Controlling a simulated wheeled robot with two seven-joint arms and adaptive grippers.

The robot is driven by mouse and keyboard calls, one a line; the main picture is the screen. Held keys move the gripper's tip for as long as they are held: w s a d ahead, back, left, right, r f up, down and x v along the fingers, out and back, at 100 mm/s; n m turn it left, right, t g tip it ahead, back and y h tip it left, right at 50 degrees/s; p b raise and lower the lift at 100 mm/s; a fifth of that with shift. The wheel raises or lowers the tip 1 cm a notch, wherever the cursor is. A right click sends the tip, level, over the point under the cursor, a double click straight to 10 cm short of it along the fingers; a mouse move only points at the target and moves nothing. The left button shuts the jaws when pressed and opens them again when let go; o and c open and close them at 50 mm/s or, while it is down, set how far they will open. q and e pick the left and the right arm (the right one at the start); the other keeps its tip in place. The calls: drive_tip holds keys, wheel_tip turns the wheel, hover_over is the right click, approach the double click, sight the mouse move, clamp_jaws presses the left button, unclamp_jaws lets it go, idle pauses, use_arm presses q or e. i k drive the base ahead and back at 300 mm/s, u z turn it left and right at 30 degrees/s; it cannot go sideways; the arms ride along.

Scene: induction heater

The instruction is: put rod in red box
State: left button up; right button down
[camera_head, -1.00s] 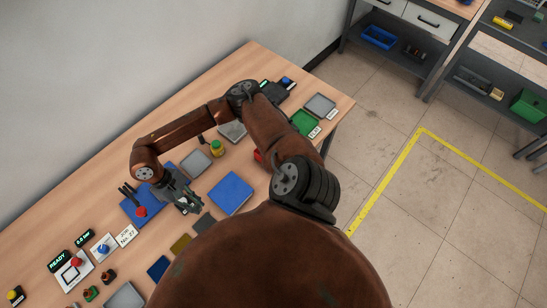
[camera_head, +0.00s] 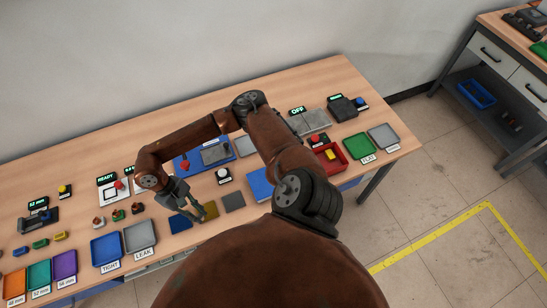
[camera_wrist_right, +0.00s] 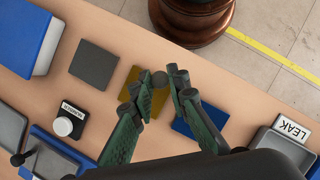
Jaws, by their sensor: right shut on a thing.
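The red box (camera_head: 342,168) is an open red tray at the right of the table in the head view, with a yellow piece inside. My right gripper (camera_head: 203,216) is low over the coloured mats, left of the red box and well away from it. In the right wrist view the fingertips of my right gripper (camera_wrist_right: 164,80) are closed around a small dark grey round piece, apparently the rod (camera_wrist_right: 160,78) seen end-on. The rod's length is hidden, and it is too small to make out in the head view. My left gripper is not in view.
Olive (camera_head: 211,209), grey (camera_head: 233,201) and blue (camera_head: 180,223) mats lie under and beside the gripper. A blue block (camera_head: 259,184) stands between there and the red box. Green (camera_head: 359,146) and grey (camera_head: 383,136) trays sit at the right end. A blue fixture (camera_head: 190,163) is behind.

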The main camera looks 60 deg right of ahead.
sight(324, 165)
drive_tip(key=u, duration=1.55)
drive_tip(key=k, duration=2.05)
drive_tip(key=z, duration=1.25)
